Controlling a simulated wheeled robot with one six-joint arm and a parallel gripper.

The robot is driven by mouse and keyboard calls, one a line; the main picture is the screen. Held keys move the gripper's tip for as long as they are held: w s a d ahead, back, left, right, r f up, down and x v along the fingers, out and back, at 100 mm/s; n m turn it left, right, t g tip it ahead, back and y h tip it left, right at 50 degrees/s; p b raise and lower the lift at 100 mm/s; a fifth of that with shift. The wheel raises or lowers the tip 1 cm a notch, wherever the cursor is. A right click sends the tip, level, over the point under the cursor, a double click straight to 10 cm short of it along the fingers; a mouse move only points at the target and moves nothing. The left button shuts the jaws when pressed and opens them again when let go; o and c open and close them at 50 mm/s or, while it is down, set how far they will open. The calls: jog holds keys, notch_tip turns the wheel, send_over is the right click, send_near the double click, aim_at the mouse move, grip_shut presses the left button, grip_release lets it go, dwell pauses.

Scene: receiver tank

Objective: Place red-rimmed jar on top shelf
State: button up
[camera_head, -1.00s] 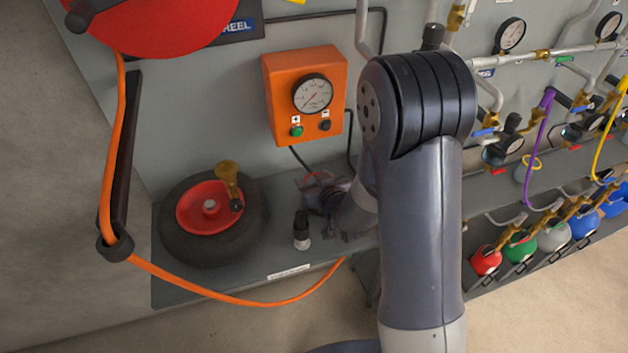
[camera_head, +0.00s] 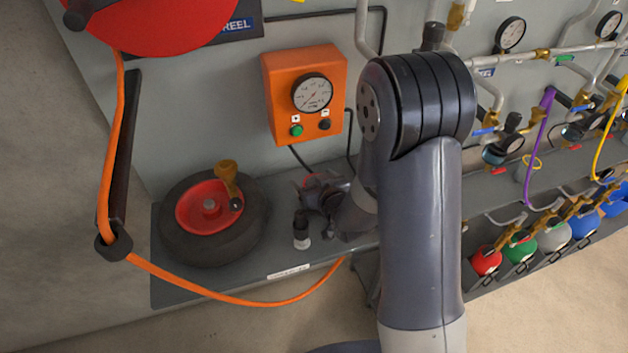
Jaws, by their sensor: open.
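My gripper (camera_head: 312,196) is open, low over the grey shelf (camera_head: 240,284) below the orange gauge box. No other shelf can be clearly picked out as the top one.
A black wheel with a red hub (camera_head: 205,208) lies at the shelf's left. An orange hose (camera_head: 230,298) loops along the front edge. The orange gauge box (camera_head: 304,95) is on the wall above. Pipes, valves and coloured cylinders (camera_head: 553,237) fill the right.

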jog(key=shift+r, duration=0.2)
jog(key=shift+s+d, duration=0.15)
jog(key=shift+s, duration=0.2)
jog(key=v, duration=1)
jog(key=shift+r+b, duration=0.15)
jog(key=shift+b, duration=0.2)
jog(key=shift+o, duration=0.5)
jog(key=shift+s+d+r, duration=0.1)
jog(key=shift+s+d, duration=0.05)
jog(key=shift+s, duration=0.3)
